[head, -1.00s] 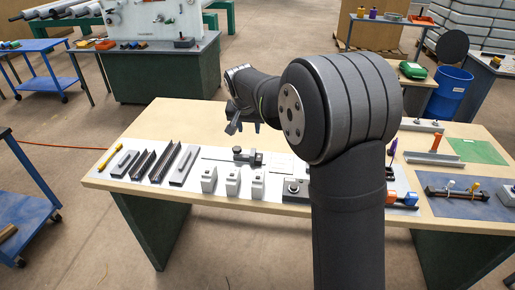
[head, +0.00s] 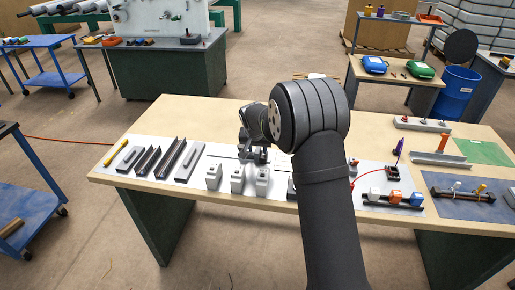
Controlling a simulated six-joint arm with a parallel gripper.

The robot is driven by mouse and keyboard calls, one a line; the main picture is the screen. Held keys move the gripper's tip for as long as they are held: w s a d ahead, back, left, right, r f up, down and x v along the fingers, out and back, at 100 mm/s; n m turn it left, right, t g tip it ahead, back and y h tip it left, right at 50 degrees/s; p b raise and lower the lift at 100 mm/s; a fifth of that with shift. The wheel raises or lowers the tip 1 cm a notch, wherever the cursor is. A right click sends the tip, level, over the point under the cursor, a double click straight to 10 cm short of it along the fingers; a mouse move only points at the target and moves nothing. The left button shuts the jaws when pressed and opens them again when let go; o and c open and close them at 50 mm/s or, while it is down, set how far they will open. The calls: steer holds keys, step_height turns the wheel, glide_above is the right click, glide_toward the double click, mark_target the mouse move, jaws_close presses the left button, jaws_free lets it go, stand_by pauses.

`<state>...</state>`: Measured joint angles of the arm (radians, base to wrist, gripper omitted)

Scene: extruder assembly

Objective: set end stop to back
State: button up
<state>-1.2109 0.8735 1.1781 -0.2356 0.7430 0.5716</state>
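The likely end stop is a small black device with a thin rod (head: 222,157) pointing left, on the white sheet near the middle of the table. My gripper (head: 254,152) is right over its black body, with its fingers down at it, and hides most of it. Contact cannot be made out. The fingers are too small and too merged with the dark device to show whether they are open or shut.
Three grey-white blocks (head: 237,181) stand in a row just in front of my gripper. Dark rails (head: 170,160) and a yellow bar (head: 115,155) lie to the left. A black rail with coloured blocks (head: 393,199) lies to the right.

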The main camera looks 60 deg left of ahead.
jaws_close()
steer(key=s+a, duration=0.8)
jaws_free()
stand_by(0.3)
steer(key=v, duration=1.7)
steer(key=shift+r, duration=0.2)
